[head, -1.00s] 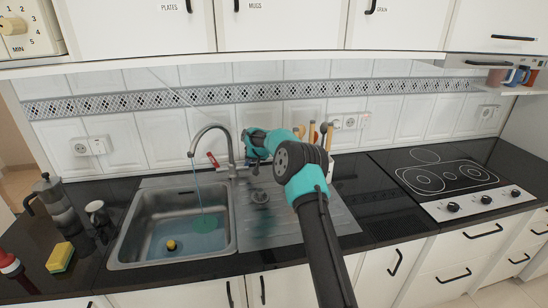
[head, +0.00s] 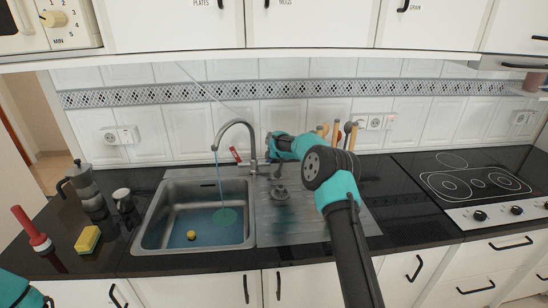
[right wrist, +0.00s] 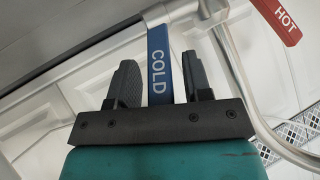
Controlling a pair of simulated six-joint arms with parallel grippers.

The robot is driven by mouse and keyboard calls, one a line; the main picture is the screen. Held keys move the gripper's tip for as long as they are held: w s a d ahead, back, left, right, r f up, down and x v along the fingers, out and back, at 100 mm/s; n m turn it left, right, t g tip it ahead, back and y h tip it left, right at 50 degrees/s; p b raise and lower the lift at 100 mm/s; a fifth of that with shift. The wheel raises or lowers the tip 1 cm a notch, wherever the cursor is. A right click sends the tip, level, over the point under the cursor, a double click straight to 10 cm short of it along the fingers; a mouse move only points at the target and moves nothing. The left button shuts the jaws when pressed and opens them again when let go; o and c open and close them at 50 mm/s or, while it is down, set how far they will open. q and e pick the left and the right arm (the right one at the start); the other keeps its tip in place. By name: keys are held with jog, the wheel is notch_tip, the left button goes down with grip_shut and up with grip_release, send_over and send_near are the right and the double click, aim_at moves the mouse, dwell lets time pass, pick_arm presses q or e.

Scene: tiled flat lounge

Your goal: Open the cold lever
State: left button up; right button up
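The blue lever marked COLD (right wrist: 159,65) shows in the right wrist view, running down between the two dark fingers of my right gripper (right wrist: 160,78). A gap shows on each side, so the gripper is open around the lever and not clamped on it. In the head view my right gripper (head: 270,146) is at the right side of the tap (head: 252,145), and the cold lever is hidden there. The red lever marked HOT (right wrist: 280,20) is at upper right; it also shows in the head view (head: 234,154). Part of my left arm (head: 15,290) shows at the lower left; its fingers are unclear.
A thin stream falls from the tap into the sink (head: 150,225), which holds water and a small yellow thing (head: 191,235). A moka pot (head: 85,188), mug (head: 122,200), sponge (head: 88,239) and red-handled plunger (head: 32,232) stand left. Utensils (head: 335,130) stand behind my right arm.

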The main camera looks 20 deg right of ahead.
jog(key=shift+o, duration=0.2)
jog(key=v, duration=1.7)
jog(key=shift+s, duration=0.15)
